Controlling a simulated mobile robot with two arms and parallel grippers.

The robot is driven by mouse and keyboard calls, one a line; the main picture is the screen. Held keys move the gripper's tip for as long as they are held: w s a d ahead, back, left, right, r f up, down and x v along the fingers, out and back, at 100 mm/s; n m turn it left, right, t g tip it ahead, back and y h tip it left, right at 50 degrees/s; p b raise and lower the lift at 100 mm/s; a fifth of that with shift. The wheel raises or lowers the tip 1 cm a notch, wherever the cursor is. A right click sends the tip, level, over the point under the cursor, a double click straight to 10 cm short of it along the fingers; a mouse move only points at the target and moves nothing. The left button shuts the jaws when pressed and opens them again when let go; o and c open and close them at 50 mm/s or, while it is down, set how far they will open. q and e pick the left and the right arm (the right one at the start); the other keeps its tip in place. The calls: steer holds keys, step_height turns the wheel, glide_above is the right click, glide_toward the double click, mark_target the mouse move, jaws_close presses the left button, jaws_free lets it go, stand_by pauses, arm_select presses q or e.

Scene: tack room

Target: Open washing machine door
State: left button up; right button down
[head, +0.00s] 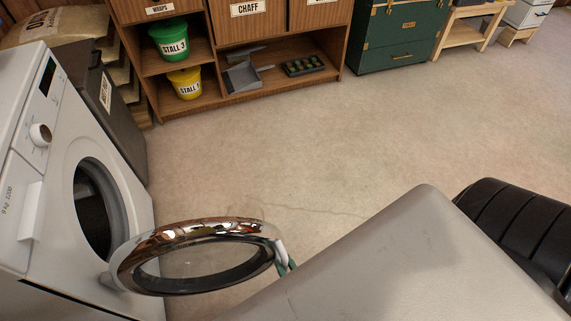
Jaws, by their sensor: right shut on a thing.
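The white washing machine (60,190) stands at the left of the head view. Its round door (140,266) has a chrome rim and dark glass, and it stands swung wide out from the drum opening (92,208). My right gripper (279,252) is at the door's outer edge, on the side away from the hinge, and is shut on the rim. Most of this gripper is hidden behind the door rim and my pale right arm. My left gripper is not in view.
A dark bin (112,105) stands beside the machine's far side. Wooden shelves (180,55) hold a green bucket (170,40), a yellow bucket (186,83) and a tray (303,65). A green chest (395,38) stands further right. The floor (330,140) between is clear.

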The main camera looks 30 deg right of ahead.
steer(key=c, duration=1.3)
jaws_free()
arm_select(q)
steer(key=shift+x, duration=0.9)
arm_select(e)
steer(key=s, duration=1)
steer(key=shift+s+a, duration=0.35)
steer(key=shift+s, duration=0.05)
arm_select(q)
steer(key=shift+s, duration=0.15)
arm_select(e)
steer(key=shift+c, duration=0.4)
